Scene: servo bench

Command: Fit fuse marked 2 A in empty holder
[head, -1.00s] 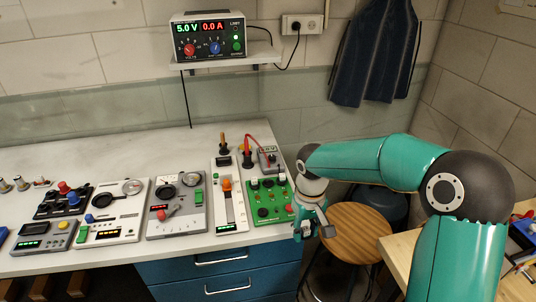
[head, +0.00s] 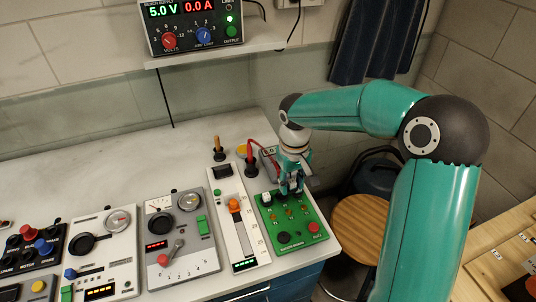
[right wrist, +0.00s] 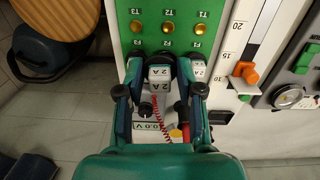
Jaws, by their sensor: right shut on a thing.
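The green board (head: 291,217) lies at the right end of the bench. My right gripper (head: 291,190) points down over its far end. In the right wrist view, my right gripper (right wrist: 160,68) is shut on a white fuse marked 2 A (right wrist: 160,74), in line with the middle of the board's labelled row. The holder under it is hidden, so I cannot tell whether the fuse is seated or just above. Another white fuse (right wrist: 197,71) stands beside it in the board; it also shows in the head view (head: 266,198). My left gripper is out of view.
The supply (head: 193,24) reads 5.0 V and 0.0 A. A wooden stool (head: 358,226) stands right of the bench.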

